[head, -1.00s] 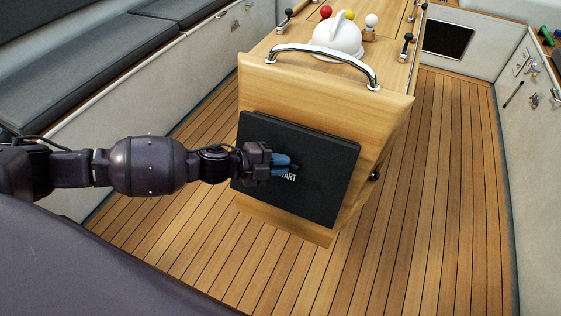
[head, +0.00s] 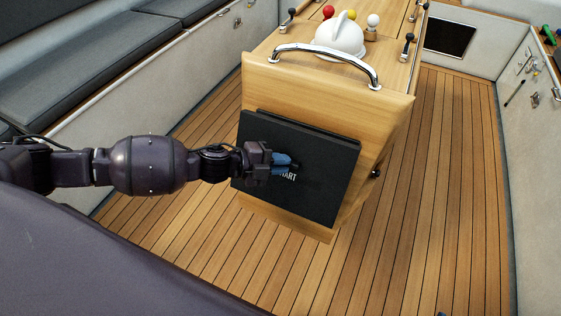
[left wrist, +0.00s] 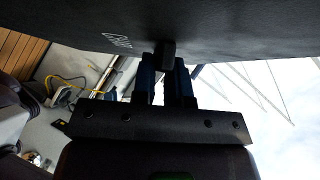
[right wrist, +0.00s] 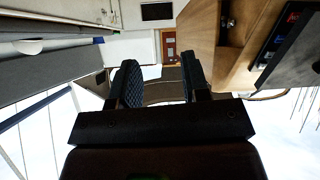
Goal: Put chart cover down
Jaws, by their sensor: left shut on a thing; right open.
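The chart cover (head: 315,190) is a flat black panel with white lettering, partly hidden by my fingers. It stands tilted in front of the wooden pedestal (head: 330,100), and a dark edge shows behind its top. My left gripper (head: 285,163) is shut on the cover's small dark knob. In the left wrist view the blue fingers (left wrist: 167,82) close around this knob (left wrist: 168,55), under the cover's dark face (left wrist: 220,25). My right gripper (right wrist: 161,78) is open and empty in the right wrist view, and out of the head view.
A chrome handrail (head: 325,60) and a white dome (head: 340,38) top the pedestal. Small levers with colored knobs stand around it. Grey-cushioned benches (head: 85,60) line the left. The planked floor (head: 430,200) is clear right of the pedestal. In the right wrist view, dark panels with red and blue marks (right wrist: 280,35) show on the pedestal.

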